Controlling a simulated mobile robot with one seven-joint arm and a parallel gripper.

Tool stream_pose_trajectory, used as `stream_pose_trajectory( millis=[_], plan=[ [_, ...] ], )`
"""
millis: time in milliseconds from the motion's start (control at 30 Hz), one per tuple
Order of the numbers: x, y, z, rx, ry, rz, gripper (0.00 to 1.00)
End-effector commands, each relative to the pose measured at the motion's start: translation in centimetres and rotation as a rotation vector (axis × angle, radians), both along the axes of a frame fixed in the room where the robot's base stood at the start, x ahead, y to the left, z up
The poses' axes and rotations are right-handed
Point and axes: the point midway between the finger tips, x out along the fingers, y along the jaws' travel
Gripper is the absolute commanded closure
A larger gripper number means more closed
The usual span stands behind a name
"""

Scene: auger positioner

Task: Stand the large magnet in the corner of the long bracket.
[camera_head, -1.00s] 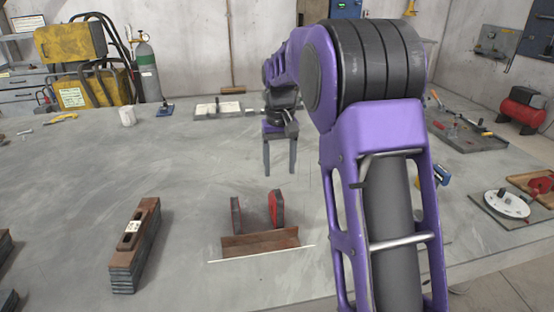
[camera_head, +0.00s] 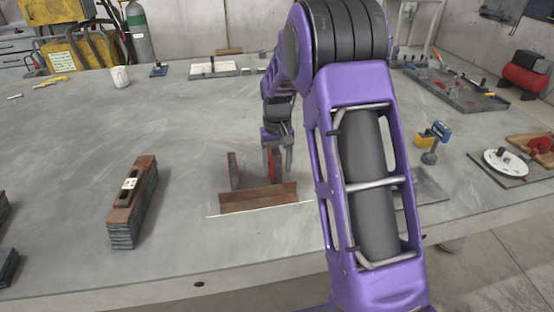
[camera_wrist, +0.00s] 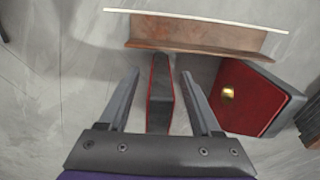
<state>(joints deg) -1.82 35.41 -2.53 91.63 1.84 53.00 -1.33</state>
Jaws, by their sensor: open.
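The long bracket (camera_head: 258,198), a rusty brown angle piece, lies on the table in front of my arm; it also shows at the top of the wrist view (camera_wrist: 200,40). Two red and dark magnets stand behind it. One magnet (camera_head: 233,170) is behind its left end; in the wrist view it is on the right with its red face showing (camera_wrist: 250,97). The other magnet (camera_wrist: 160,97) stands between the open fingers of my gripper (camera_wrist: 160,72), with a gap on each side. In the head view my gripper (camera_head: 278,162) partly hides this magnet. Their relative size is hard to judge.
A white line (camera_head: 260,210) runs along the bracket's near side. A stack of dark bars with a rusty slotted top (camera_head: 133,200) stands to the left. A dark block (camera_wrist: 309,122) is cut off at the wrist view's right edge. The table between stack and bracket is clear.

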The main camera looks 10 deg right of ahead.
Motion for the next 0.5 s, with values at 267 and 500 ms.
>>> stream_pose_trajectory(
  millis=[267,500],
  plan=[
    [0.00,0.00,-0.03,0.000,0.000,0.000,0.44],
    [0.01,0.00,-0.01,0.000,0.000,0.000,0.87]
  ],
)
